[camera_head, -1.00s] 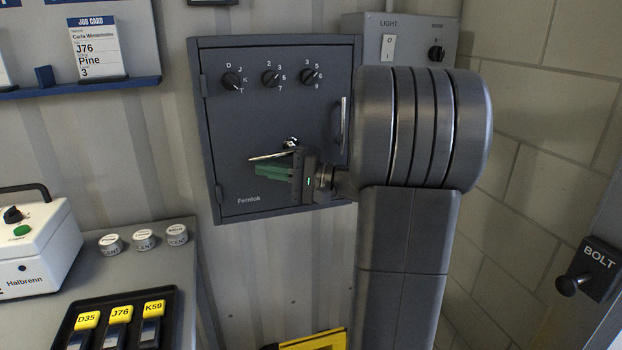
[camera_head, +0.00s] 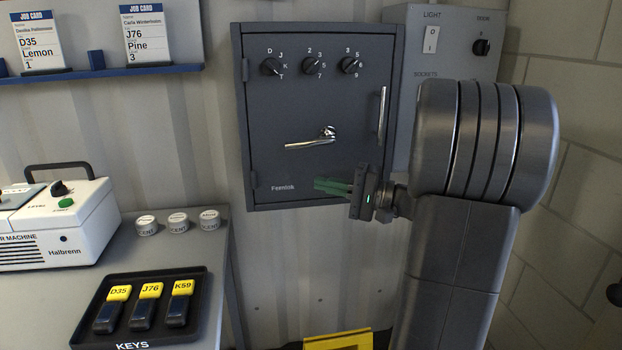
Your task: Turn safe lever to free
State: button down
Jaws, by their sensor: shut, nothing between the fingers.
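The dark grey wall safe (camera_head: 310,165) has its door shut, with three dials in a row at the top. Its silver lever (camera_head: 310,140) sits mid-door, pivoting at its right end and pointing left, tilted slightly down. My gripper (camera_head: 318,185), with green fingers, is below the lever near the safe's lower edge, pointing left. The fingers are shut and empty, apart from the lever. A vertical silver pull handle (camera_head: 382,115) is on the door's right side. No marking for the lever's positions is readable.
A light panel (camera_head: 445,50) is right of the safe. On the left, a counter holds a white machine (camera_head: 60,215), several round scent tins (camera_head: 178,223) and a black key tray (camera_head: 130,340). Job cards (camera_head: 148,35) stand on a blue rack. A yellow item (camera_head: 338,341) is at the bottom.

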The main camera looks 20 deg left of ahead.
jog(key=d, duration=0.1)
jog(key=d+f, duration=0.1)
jog(key=d, duration=0.3)
jog(key=shift+w+f, duration=0.2)
jog(key=shift+f, duration=0.05)
jog(key=shift+a, duration=0.1)
